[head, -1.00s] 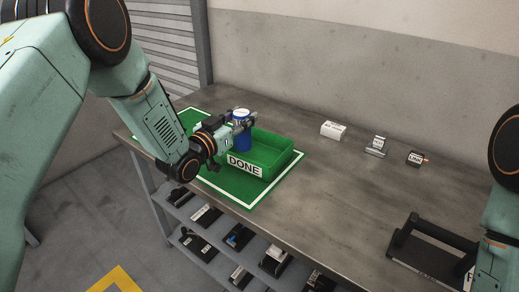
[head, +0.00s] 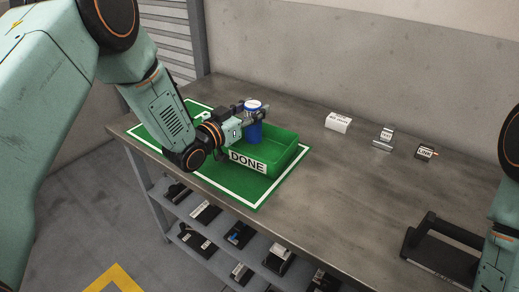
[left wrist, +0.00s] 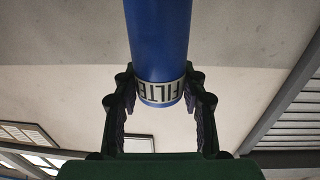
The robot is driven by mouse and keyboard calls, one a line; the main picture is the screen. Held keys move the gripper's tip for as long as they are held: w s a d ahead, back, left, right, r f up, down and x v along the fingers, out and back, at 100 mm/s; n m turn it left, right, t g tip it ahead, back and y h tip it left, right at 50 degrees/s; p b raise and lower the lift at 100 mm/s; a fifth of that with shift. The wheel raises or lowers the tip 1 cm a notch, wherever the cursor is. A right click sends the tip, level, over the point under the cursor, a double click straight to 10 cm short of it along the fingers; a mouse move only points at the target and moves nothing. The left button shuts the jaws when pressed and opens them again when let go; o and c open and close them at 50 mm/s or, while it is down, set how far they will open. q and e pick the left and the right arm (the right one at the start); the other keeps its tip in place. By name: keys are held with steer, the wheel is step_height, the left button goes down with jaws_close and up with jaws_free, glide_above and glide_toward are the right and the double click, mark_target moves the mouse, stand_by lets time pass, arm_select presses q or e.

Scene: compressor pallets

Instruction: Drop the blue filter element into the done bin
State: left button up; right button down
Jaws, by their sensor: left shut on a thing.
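The blue filter element (head: 254,131) is a blue cylinder with a white top, held upright over the green done bin (head: 284,158). The bin's front carries a DONE label. My left gripper (head: 249,113) is shut on the filter near its top. In the left wrist view the blue filter (left wrist: 158,40) sits between the two fingers (left wrist: 158,105), its white FILTER label partly showing and upside down. The bin's near wall hides the filter's lower end, so I cannot tell its gap to the bin floor. My right arm shows at the right edge, its gripper out of view.
The bin stands on a green mat (head: 247,187) with a white border on the grey bench (head: 345,190). A white box (head: 338,122) and two small labelled parts (head: 384,138) (head: 424,155) lie at the back right. A black handled frame (head: 440,245) lies front right. Several parts fill the shelf below.

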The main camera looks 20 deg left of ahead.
mark_target(249, 128)
arm_select(q)
steer(key=f+b, duration=0.1)
steer(key=f, duration=0.1)
steer(key=d+f+b, duration=0.1)
steer(key=f+b, duration=0.1)
steer(key=shift+w, duration=0.1)
steer(key=shift+a+f, duration=0.3)
steer(key=shift+f, duration=0.05)
steer(key=shift+r, duration=0.1)
steer(key=o, duration=0.9)
steer(key=shift+d, duration=0.15)
steer(key=o, duration=0.3)
steer(key=shift+a, duration=0.2)
steer(key=shift+o, duration=0.2)
steer(key=shift+d, duration=0.15)
steer(key=v, duration=1.2)
